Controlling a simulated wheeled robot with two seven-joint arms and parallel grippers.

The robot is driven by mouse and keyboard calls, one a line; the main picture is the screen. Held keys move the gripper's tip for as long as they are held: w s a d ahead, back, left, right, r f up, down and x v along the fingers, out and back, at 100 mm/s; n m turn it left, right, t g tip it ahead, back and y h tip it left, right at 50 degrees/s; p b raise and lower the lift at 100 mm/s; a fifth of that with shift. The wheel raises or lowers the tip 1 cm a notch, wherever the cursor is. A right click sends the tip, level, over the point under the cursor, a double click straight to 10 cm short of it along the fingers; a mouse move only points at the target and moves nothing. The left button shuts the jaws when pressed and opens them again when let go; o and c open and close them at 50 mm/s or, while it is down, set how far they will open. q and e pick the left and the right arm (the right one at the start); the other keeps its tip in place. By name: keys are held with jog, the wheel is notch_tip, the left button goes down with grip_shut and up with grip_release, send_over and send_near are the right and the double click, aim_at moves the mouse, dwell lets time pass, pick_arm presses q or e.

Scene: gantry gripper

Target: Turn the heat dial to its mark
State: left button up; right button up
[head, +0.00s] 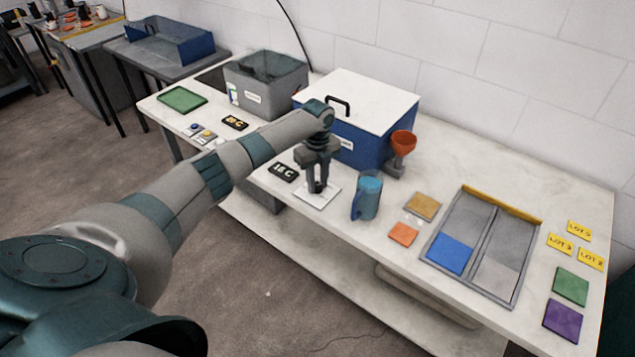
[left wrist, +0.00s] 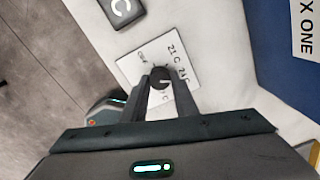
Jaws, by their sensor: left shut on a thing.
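The heat dial (left wrist: 160,74) is a small black knob with a light pointer line. It stands on a white plate (left wrist: 186,64) with printed temperature marks, of which "21 C" is readable and others are partly hidden. In the head view the plate (head: 318,197) lies near the table's front edge. My left gripper (head: 317,188) points down over it, shut on the dial; in the left wrist view the two fingers (left wrist: 160,92) close on the knob. Which mark the pointer meets I cannot tell. My right gripper is not in view.
A black display reading "18 C" (head: 283,172) lies left of the plate. A blue jug (head: 367,196) stands close on the right. A blue box with a white lid (head: 362,98) and an orange funnel (head: 403,143) stand behind. A divided tray (head: 433,258) lies farther right.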

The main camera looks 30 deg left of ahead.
aim_at(317, 186)
pick_arm(q)
jog(key=shift+w+r, duration=0.1)
jog(key=o, duration=1.1)
jog(key=shift+c, duration=0.2)
notch_tip(317, 186, up, 17)
jog(key=b, duration=0.4)
jog(key=shift+r, duration=0.2)
jog(key=shift+f, duration=0.1)
